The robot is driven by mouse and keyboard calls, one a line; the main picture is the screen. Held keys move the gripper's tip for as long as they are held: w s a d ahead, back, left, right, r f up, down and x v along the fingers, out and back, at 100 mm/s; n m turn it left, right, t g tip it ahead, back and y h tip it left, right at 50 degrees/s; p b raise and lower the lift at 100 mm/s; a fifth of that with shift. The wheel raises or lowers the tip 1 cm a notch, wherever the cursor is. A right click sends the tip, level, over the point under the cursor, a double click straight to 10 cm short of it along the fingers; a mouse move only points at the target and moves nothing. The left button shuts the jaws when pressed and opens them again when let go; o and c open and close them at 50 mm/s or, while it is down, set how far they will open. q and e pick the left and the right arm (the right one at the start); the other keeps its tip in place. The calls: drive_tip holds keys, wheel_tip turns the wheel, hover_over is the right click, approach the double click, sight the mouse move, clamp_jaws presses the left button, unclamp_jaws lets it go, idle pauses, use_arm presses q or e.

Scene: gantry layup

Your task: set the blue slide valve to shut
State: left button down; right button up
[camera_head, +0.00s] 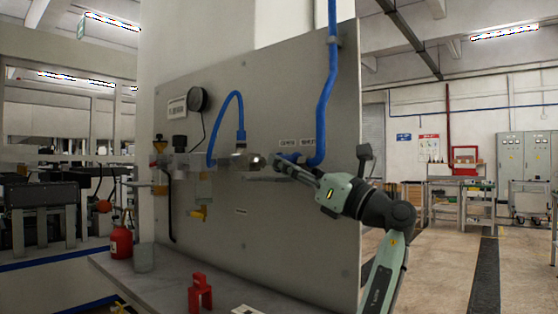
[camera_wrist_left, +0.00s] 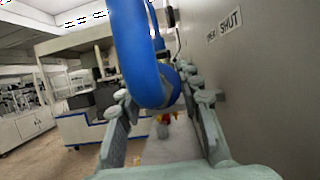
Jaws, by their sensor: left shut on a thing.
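The blue slide valve (camera_head: 289,156) is on the grey panel, just below two small white labels (camera_head: 298,141); most of it is hidden by my gripper and the blue pipe. In the left wrist view the label (camera_wrist_left: 224,23) reads OPEN on its left part, partly unclear, and SHUT on its right. My left gripper (camera_head: 277,163) is at the valve, its fingers shut on it. In the left wrist view blue material stands between the fingers (camera_wrist_left: 160,97), and the grip point is partly hidden. I cannot tell the valve's position. My right gripper is not in view.
A blue pipe (camera_head: 327,75) runs down the panel (camera_head: 265,85) and bends close by my gripper; it looms large in the left wrist view (camera_wrist_left: 137,50). A metal fitting line and a yellow handle (camera_head: 199,211) are left.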

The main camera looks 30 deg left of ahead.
use_arm(q)
drive_tip(key=shift+d+f, duration=0.1)
drive_tip(key=c, duration=1.2)
unclamp_jaws()
drive_tip(key=shift+d, duration=0.15)
drive_tip(key=v, duration=1.2)
